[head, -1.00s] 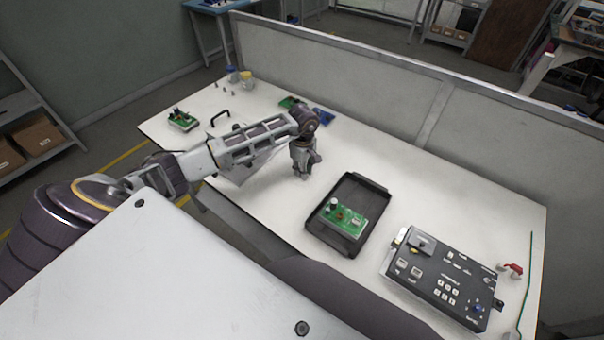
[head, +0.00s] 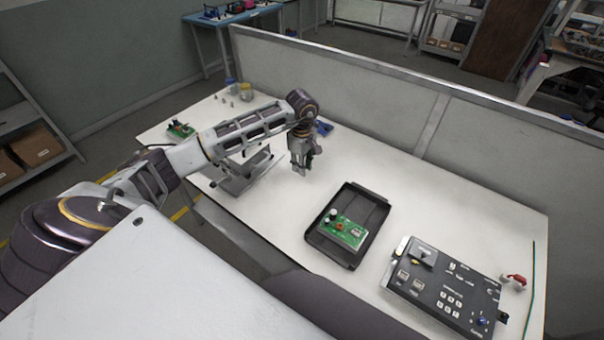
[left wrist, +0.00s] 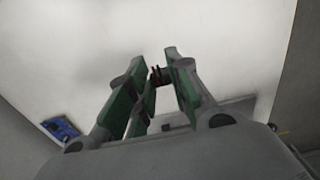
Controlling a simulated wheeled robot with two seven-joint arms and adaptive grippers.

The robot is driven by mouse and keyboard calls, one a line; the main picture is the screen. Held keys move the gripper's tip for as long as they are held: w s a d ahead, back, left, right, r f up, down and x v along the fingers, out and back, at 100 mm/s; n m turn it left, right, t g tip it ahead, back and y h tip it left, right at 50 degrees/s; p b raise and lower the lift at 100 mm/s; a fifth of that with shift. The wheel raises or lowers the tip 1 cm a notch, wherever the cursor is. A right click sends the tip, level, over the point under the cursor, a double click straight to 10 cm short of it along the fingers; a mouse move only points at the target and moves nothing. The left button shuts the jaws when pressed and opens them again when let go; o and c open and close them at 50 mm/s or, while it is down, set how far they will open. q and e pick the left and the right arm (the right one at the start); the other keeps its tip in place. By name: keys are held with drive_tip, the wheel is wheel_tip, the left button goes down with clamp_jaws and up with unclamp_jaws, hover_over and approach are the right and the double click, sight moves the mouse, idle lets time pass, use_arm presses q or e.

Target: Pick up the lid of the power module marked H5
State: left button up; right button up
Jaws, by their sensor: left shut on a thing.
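My left gripper (head: 303,168) is raised above the white table, between a grey metal piece and the black tray, with its fingers pointing down. A grey metal piece (head: 240,184) with a raised plate stands at the table's left edge, partly behind my left arm. I cannot read an H5 mark or tell a lid anywhere. My right gripper is not in view.
A black tray (head: 374,215) holds a green circuit board (head: 343,232). Right of it lies a dark control panel (head: 445,285), then a red clamp-like part (head: 516,281). Another green board (head: 181,131) is at the far left. Blue parts (head: 323,128) lie behind my gripper. A grey partition (head: 380,95) bounds the back.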

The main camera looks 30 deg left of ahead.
use_arm(q)
drive_tip(key=shift+r, duration=1)
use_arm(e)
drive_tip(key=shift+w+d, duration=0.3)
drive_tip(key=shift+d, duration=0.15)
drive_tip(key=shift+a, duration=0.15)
